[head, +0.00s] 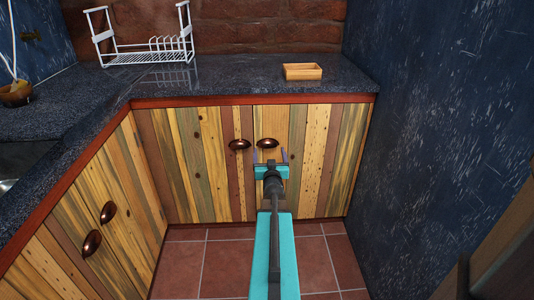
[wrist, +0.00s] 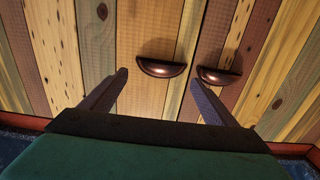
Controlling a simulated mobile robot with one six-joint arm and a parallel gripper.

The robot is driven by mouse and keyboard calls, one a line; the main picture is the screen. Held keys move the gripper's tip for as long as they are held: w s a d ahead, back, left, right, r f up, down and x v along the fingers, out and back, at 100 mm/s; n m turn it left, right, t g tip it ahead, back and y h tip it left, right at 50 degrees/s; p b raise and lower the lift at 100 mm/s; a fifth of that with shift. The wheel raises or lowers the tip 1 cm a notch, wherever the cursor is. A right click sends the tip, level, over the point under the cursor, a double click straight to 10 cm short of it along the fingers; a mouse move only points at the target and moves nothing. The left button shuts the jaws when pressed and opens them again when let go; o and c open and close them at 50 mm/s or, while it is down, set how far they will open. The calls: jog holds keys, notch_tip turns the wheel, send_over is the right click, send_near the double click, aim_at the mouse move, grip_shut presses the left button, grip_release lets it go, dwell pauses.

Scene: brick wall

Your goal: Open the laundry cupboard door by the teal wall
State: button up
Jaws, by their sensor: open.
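The right cupboard door (head: 315,160) is shut, made of coloured wood planks, beside a wall (head: 430,130) that looks dark blue. Its dark cup handle (head: 267,143) is near its upper left edge. The left door (head: 200,165) is also shut, with its own cup handle (head: 239,144). My gripper (head: 269,156) is open, just below the right door's handle in the head view. The wrist view looks upside down; there this handle (wrist: 161,68) shows between the spread fingers (wrist: 160,82), and the other handle (wrist: 218,76) lies outside them. I cannot tell whether the fingers touch the door.
A dark speckled counter (head: 220,75) overhangs the doors. It carries a white dish rack (head: 150,57) and a wooden tray (head: 302,71). More cupboards (head: 85,215) line the left. Some tiled floor (head: 317,262) is clear. A brown wooden thing (head: 500,250) stands at lower right.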

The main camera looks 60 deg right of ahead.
aim_at(268, 143)
jog(key=shift+x, duration=1.7)
jog(key=shift+a, duration=0.1)
jog(key=shift+c, duration=0.4)
